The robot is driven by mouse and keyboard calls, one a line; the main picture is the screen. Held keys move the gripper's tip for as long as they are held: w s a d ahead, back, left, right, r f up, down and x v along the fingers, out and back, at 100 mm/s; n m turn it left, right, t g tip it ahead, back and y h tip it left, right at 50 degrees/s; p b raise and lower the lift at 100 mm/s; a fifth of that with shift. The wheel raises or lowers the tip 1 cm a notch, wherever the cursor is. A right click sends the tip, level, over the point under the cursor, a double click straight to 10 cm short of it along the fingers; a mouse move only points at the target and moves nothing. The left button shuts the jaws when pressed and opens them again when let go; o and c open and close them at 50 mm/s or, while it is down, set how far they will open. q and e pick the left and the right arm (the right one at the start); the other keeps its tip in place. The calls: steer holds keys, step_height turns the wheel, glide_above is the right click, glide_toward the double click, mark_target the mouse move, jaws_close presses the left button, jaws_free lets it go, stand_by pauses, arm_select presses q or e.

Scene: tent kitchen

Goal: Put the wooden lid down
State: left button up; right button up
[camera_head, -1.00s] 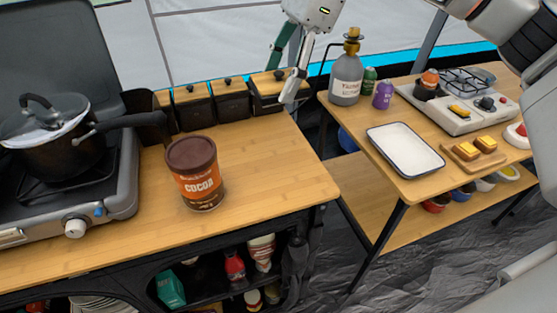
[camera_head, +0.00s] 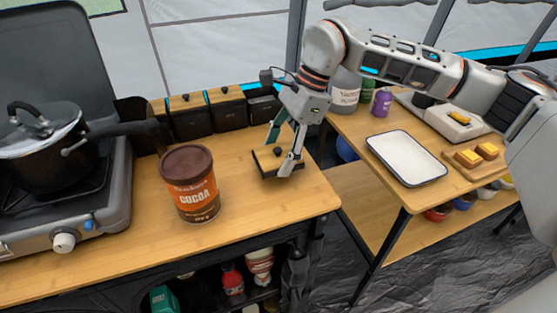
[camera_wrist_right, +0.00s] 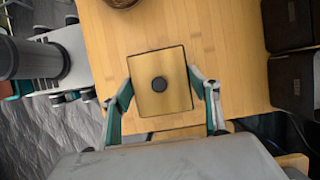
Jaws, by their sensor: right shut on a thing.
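The wooden lid (camera_head: 268,157) is a square of light wood with a dark rim and a black knob. My right gripper (camera_head: 284,152) is shut on it, with one finger at each of two opposite sides. In the right wrist view the lid (camera_wrist_right: 175,105) lies flat between the fingers of the gripper (camera_wrist_right: 161,88), over the wooden counter. It is low over the counter's right part, right of the cocoa tin; I cannot tell whether it touches. A black canister (camera_head: 263,108) at the counter's back stands without a lid. My left gripper is not in view.
The cocoa tin (camera_head: 191,184) stands left of the lid. Lidded black canisters (camera_head: 190,122) line the back. A stove with a pot (camera_head: 45,150) is at the left. The counter (camera_head: 250,215) is bare in front of the lid. A gap separates it from the right table with a white tray (camera_head: 405,157).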

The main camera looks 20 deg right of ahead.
step_height(320, 180, down, 3)
steer(key=shift+r, duration=0.2)
steer(key=shift+f, duration=0.1)
steer(key=o, duration=1.1)
